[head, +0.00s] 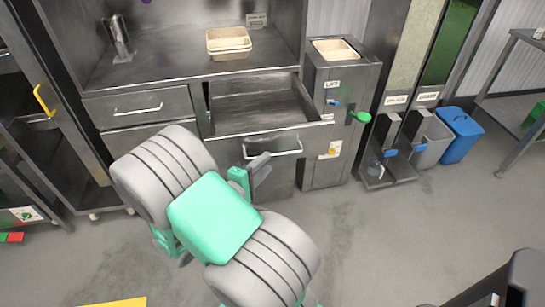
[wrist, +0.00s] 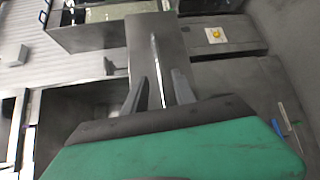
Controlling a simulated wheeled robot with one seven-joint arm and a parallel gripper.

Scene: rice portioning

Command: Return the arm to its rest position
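My arm, in green and grey, reaches up the middle of the head view. My gripper (head: 262,166) is at the left end of the handle (head: 285,153) of a pulled-out metal drawer (head: 235,148). In the wrist view, the two grey fingers of my gripper (wrist: 159,76) stand apart. The bright handle bar (wrist: 155,60) shows between them, with a gap on each side. Nothing is clamped. The drawer looks empty inside. How deep the bar sits between the fingers cannot be told.
Beige trays (head: 229,53) and a metal dispenser (head: 119,38) stand on the counter above. A metal cabinet (head: 330,150) with a green knob is right of the drawer. A blue bin (head: 459,135) stands farther right. Floor before the drawer is mostly clear.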

